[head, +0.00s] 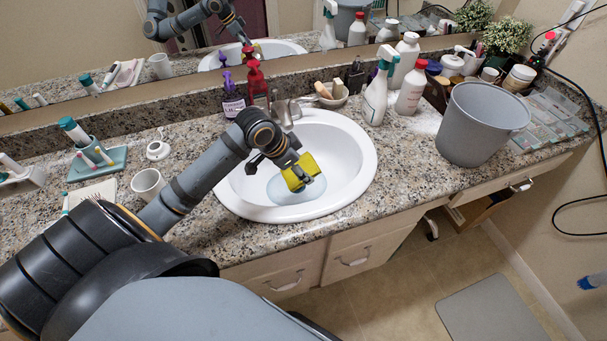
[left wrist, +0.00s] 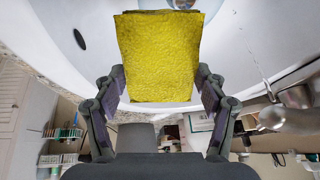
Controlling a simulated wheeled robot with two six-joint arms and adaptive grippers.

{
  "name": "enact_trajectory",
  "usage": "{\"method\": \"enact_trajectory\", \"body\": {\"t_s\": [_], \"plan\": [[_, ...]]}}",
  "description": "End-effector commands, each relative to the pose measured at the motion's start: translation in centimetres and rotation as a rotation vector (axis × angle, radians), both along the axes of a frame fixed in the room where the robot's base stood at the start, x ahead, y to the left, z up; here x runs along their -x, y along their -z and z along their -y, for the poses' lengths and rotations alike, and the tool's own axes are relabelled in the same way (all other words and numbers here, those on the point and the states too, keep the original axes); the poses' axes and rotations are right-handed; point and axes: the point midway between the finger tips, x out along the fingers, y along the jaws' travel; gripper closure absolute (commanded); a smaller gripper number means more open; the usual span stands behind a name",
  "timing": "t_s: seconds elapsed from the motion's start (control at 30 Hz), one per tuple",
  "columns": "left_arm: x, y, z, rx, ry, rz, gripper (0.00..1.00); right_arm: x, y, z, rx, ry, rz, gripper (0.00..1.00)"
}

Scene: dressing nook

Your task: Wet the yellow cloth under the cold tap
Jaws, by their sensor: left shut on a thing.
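The yellow cloth (head: 297,173) is a folded, textured pad held over the basin of the white sink (head: 363,160). My left gripper (head: 304,180) is shut on it, above a bluish, water-like patch in the bowl. In the left wrist view the cloth (left wrist: 159,55) stands up between the two fingers of my left gripper (left wrist: 160,82). The metal tap (head: 284,110) is at the sink's back rim, behind the cloth. It also shows in the left wrist view (left wrist: 292,112), right of the cloth and apart from it. A thin pale line near it may be running water. My right gripper is out of view.
Dark and red pump bottles (head: 256,84) stand left of the tap; a soap dish (head: 331,97) and spray bottle (head: 376,98) stand right. A grey bin (head: 477,125) is on the right counter. A white mug (head: 148,184) is left of the sink near my arm.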

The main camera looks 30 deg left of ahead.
Motion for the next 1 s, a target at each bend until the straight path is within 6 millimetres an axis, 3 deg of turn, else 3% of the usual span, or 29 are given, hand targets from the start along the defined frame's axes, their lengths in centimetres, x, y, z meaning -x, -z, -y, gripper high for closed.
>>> {"method": "enact_trajectory", "body": {"t_s": [0.3,0.5,1.0], "plan": [[-2.6,1.1,-2.8,0.001,-0.003,0.002,0.53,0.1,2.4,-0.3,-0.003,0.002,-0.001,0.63],[-4.1,1.5,-4.5,-0.001,-0.003,0.002,0.53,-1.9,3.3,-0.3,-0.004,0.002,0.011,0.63],[-6.7,1.9,-7.1,0.002,-0.001,0.001,0.53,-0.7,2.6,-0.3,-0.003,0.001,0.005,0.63]]}}
